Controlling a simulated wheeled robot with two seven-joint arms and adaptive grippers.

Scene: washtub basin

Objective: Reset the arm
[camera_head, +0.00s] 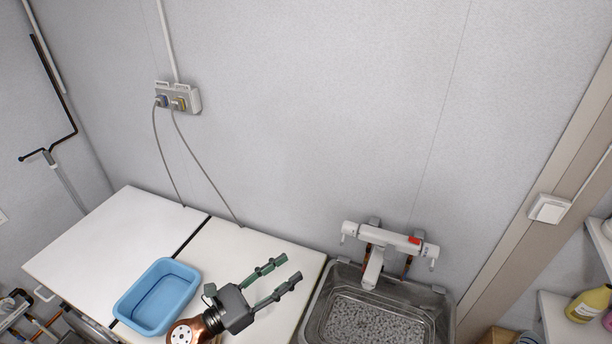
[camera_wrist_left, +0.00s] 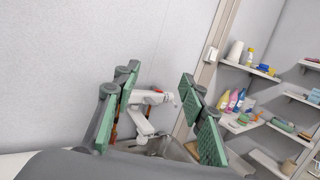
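My left gripper (camera_head: 282,279) is in the head view above the white countertop, between the blue basin and the sink. Its two green-padded fingers are spread apart and point right toward the sink, with nothing between them. In the left wrist view the open fingers (camera_wrist_left: 155,112) frame the faucet beyond them. My right gripper does not show in either view.
A blue basin (camera_head: 136,320) stands on the white countertop (camera_head: 238,251). A metal sink (camera_head: 441,298) with a white faucet (camera_head: 385,238) is to the right. Cords hang from a wall outlet (camera_head: 178,98). Shelves with bottles (camera_wrist_left: 236,99) stand farther right.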

